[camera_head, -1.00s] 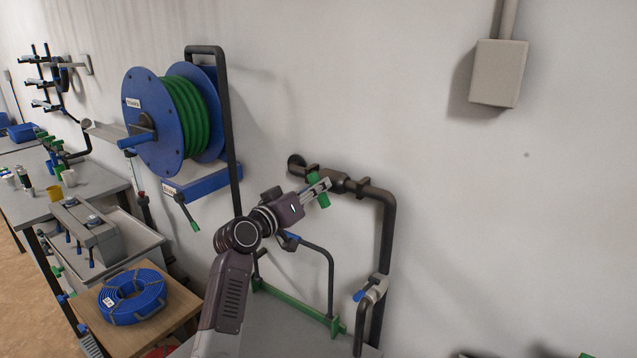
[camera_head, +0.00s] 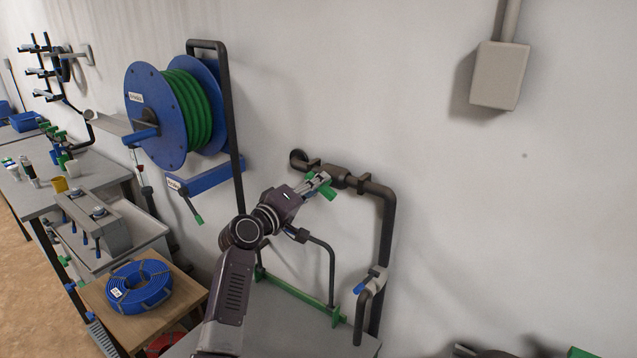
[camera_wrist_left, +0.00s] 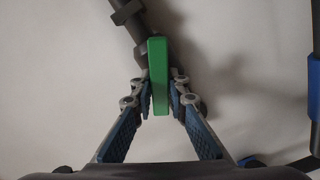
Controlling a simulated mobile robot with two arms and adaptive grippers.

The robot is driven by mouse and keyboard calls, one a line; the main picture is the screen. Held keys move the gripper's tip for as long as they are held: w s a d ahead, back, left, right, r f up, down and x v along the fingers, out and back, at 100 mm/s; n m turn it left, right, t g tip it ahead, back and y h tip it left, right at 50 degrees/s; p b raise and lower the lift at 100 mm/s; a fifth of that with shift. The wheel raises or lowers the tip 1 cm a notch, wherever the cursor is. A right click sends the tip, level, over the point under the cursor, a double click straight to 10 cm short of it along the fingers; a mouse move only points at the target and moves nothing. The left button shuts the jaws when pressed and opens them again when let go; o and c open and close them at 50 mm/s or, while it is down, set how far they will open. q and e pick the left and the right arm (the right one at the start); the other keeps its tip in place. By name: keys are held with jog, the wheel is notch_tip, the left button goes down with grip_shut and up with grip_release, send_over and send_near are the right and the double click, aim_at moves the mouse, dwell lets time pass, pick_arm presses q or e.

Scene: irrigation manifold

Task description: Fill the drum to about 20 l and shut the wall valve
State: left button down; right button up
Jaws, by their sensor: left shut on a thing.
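The wall valve sits on a dark pipe (camera_head: 385,215) that comes out of the wall and bends down. Its green lever (camera_head: 328,192) is between the fingers of my left gripper (camera_head: 318,182). In the left wrist view, the green lever (camera_wrist_left: 158,75) stands upright in the picture, with the fingers (camera_wrist_left: 160,100) closed on both sides of it. The head view shows the lever slanting down to the right. Part of it and of the valve body is hidden by the gripper. No drum to be filled can be made out. My right gripper is not in view.
Below, the pipe has a tap with a blue handle (camera_head: 361,287) and a downward spout. A hose reel (camera_head: 160,115) is on the wall at left. A coiled blue hose (camera_head: 140,286) lies on a wooden stand. A grey box (camera_head: 500,75) is high on the wall.

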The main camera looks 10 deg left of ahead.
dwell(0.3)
pick_arm(q)
jog(key=c, duration=1.8)
grip_release()
jog(key=shift+c, duration=0.2)
jog(key=v, duration=1.2)
jog(key=shift+f, duration=0.1)
